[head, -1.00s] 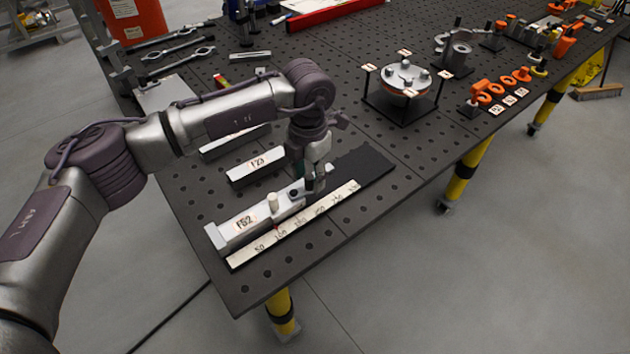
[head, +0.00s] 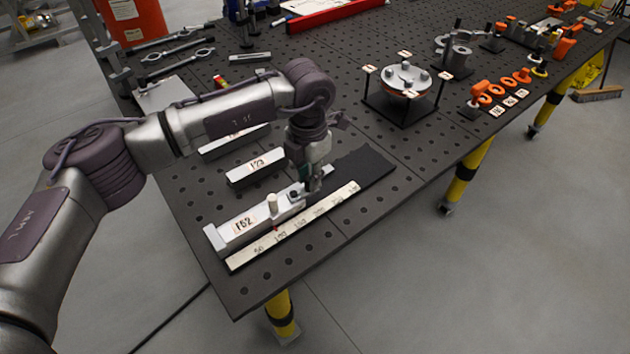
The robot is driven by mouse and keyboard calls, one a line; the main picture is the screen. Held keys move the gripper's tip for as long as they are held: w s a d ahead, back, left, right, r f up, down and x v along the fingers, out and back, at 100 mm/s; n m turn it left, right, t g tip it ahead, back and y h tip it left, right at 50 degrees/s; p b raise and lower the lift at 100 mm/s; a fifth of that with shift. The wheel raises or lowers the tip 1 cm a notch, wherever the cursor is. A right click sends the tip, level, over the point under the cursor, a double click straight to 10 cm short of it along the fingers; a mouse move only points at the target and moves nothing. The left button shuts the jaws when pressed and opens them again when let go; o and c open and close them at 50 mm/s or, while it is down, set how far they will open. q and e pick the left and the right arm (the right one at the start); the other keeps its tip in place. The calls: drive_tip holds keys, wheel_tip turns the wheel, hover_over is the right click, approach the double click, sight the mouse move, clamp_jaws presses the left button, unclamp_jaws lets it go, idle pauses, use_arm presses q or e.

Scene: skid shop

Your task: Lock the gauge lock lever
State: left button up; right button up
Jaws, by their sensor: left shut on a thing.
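The gauge (head: 236,234), a silver block with a white number label, lies along the near left edge of the table behind a pale ruler scale (head: 295,225). A cream knob (head: 272,203) stands upright on it, with a small dark knob (head: 294,195) to its right. My left gripper (head: 314,188) points down at the right end of the gauge's slider. Its fingers are shut on a small part there, which seems to be the gauge lock lever; they hide most of it. My right gripper is out of view.
Two silver blocks (head: 256,173) lie just behind the gauge. A black strip (head: 362,172) lies to the right of my gripper. A round flange on a stand (head: 404,80) stands farther back. The perforated table (head: 350,260) is bare in front of the ruler.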

use_arm(q)
drive_tip(key=shift+s, duration=0.1)
drive_tip(key=shift+s+d, duration=0.1)
drive_tip(key=shift+s, duration=0.3)
drive_tip(key=shift+s+b, duration=0.15)
drive_tip(key=shift+b, duration=0.2)
drive_tip(key=shift+s, duration=0.15)
